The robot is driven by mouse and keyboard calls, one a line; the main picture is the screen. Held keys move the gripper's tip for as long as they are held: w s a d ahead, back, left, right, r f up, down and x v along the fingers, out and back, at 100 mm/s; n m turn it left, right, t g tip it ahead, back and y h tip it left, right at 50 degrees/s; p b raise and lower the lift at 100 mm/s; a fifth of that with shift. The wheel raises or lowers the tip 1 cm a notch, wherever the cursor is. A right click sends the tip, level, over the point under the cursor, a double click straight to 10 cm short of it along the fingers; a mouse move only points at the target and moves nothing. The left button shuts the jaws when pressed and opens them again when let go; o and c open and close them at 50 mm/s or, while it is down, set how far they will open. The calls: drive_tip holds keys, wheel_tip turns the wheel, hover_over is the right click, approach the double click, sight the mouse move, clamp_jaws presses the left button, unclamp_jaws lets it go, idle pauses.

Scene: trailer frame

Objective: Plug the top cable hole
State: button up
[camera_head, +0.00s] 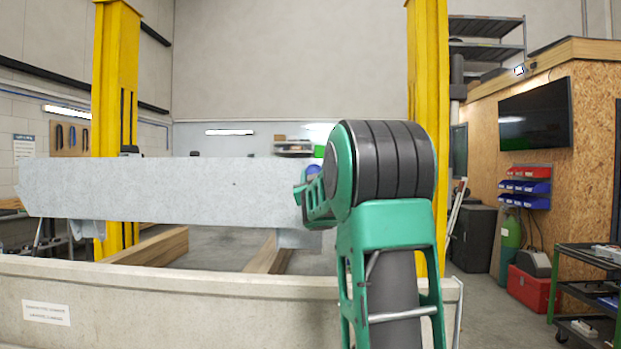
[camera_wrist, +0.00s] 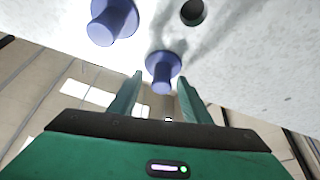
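The grey frame beam (camera_head: 150,190) runs across the head view, with a small dark spot (camera_head: 234,184) on its face. In the wrist view, its pale surface (camera_wrist: 250,50) has one open dark round hole (camera_wrist: 193,12) at the top. Two blue-purple plugs stick out of this surface: one at upper left (camera_wrist: 113,20) and one near the centre (camera_wrist: 162,70). My gripper (camera_wrist: 160,88) is open and empty, its fingertips apart on either side of the central plug's lower end. Contact is not visible. My arm covers the beam's right end in the head view.
A low pale beam (camera_head: 200,304) with a label crosses the front. Wooden beams (camera_head: 152,247) lie below the grey beam. Yellow posts stand at left (camera_head: 114,80) and right (camera_head: 430,90). A dark cart (camera_head: 590,290) stands at far right.

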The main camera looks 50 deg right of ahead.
drive_tip(key=v, duration=1.1)
drive_tip(key=shift+w, duration=0.2)
drive_tip(key=shift+f, duration=0.2)
